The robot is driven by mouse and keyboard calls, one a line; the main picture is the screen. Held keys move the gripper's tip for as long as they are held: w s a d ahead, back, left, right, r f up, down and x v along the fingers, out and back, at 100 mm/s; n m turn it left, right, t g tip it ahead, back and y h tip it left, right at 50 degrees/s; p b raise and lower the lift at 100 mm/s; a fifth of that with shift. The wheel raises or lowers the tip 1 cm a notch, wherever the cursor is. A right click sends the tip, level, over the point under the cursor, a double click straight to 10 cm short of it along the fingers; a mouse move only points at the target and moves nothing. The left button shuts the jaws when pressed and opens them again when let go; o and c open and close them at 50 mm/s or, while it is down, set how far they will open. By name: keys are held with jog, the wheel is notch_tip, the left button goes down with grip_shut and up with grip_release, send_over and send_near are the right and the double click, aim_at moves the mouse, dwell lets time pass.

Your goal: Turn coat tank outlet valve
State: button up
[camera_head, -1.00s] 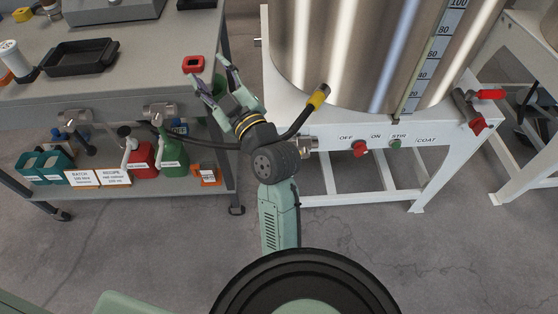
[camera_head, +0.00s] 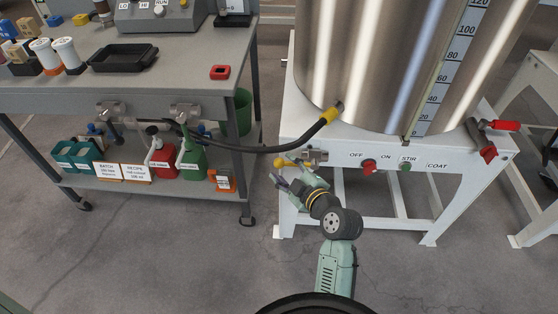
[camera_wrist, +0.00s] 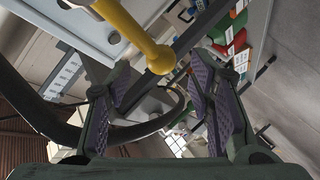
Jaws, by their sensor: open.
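The coat tank (camera_head: 400,60) is a tall steel cylinder on a white stand marked COAT. A valve with a metal body (camera_head: 314,156) and a yellow lever (camera_head: 287,162) is on the stand's left front corner. My gripper (camera_head: 288,174) is open and empty, just below and close to this lever. In the wrist view the yellow lever (camera_wrist: 132,34) hangs in from the top, its round tip in front of the gap between my two purple-padded fingers (camera_wrist: 160,100). I cannot tell if it touches a finger. A red-handled valve (camera_head: 490,130) is at the stand's right.
Red (camera_head: 372,166) and green (camera_head: 405,166) buttons are on the stand front. The grey bench (camera_head: 180,80) stands left. Floor below is clear.

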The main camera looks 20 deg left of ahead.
aim_at(282, 164)
jog(key=shift+p+x, duration=0.3)
jog(key=shift+x, duration=1.9)
jog(key=shift+c, duration=0.2)
grip_shut()
jog(key=shift+r, duration=0.1)
